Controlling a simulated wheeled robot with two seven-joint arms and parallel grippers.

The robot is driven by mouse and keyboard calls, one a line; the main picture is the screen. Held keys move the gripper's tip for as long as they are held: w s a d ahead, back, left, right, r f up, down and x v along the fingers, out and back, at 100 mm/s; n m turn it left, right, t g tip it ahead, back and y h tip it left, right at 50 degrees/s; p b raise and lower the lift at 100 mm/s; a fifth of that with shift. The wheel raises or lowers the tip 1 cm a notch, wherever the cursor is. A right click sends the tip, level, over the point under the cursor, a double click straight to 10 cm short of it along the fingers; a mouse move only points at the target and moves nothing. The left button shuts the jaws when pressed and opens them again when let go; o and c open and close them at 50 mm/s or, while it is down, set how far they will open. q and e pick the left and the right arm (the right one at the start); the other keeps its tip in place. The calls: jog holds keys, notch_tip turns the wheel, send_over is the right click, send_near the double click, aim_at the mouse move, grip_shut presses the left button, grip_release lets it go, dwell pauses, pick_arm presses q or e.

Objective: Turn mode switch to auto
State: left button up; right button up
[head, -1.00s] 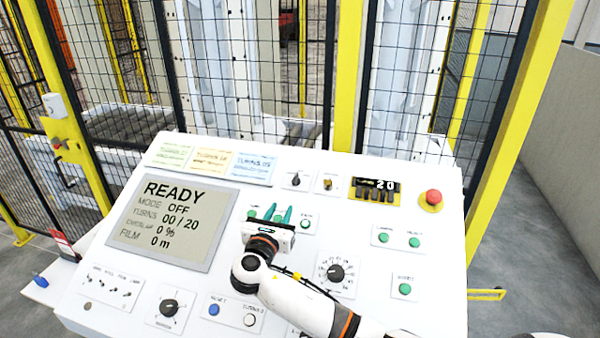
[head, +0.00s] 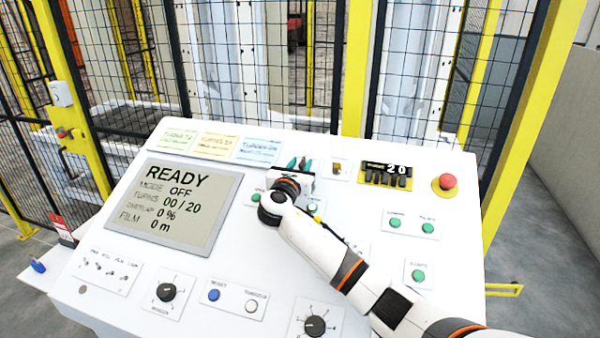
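The white control panel (head: 367,270) fills the middle of the head view. Its grey display (head: 176,206) reads READY, MODE OFF, TURNS 00/20. My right gripper (head: 299,163) is over the panel's upper middle, its two teal fingertips a little apart. It covers the spot just left of the small yellow-knobbed switch (head: 337,169), where a black rotary knob sat in the earlier frame. That knob is now hidden, so I cannot tell whether the fingers touch it. Which knob is the mode switch is not readable. My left gripper is not in view.
Green buttons (head: 418,276), a black knob (head: 166,292) and a lower dial (head: 315,326) lie around my arm. A mesh fence with yellow posts (head: 355,70) stands behind.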

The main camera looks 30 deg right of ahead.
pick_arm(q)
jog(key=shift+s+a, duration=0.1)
pick_arm(e)
jog(key=shift+d, duration=0.1)
jog(key=shift+c, duration=0.5)
grip_shut()
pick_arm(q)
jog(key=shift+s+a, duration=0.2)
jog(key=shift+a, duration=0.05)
pick_arm(e)
jog(key=shift+w, duration=0.1)
